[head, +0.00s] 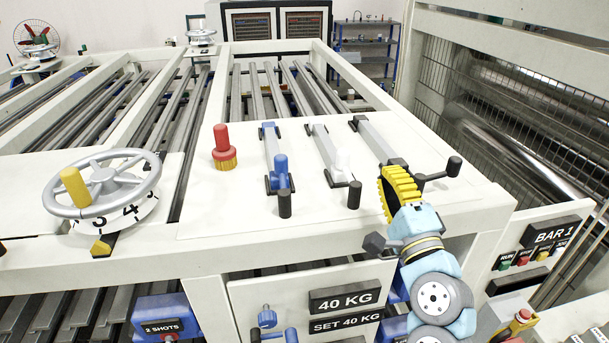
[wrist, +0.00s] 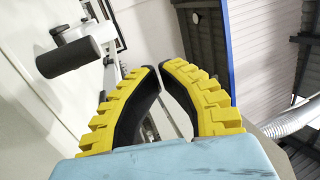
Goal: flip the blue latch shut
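The blue latch (head: 280,172) is on the cream machine top in the head view, left of two similar latches. It has a grey bar behind a blue block and a black grip (head: 285,204) at its front end. My gripper (head: 388,172), with yellow ribbed fingers, is well to the right of it, close to the front of the black latch (head: 397,163). In the wrist view my fingertips (wrist: 160,66) come together with nothing visible between them. A black grip (wrist: 68,57) shows left of my fingers there. The blue latch cannot be made out in the wrist view.
A white latch (head: 341,160) stands between the blue latch and my gripper. The black latch's grip (head: 453,166) sticks out to the right. A red and yellow knob (head: 224,146) and a handwheel (head: 103,184) are left of the blue latch. The panel front of the latches is clear.

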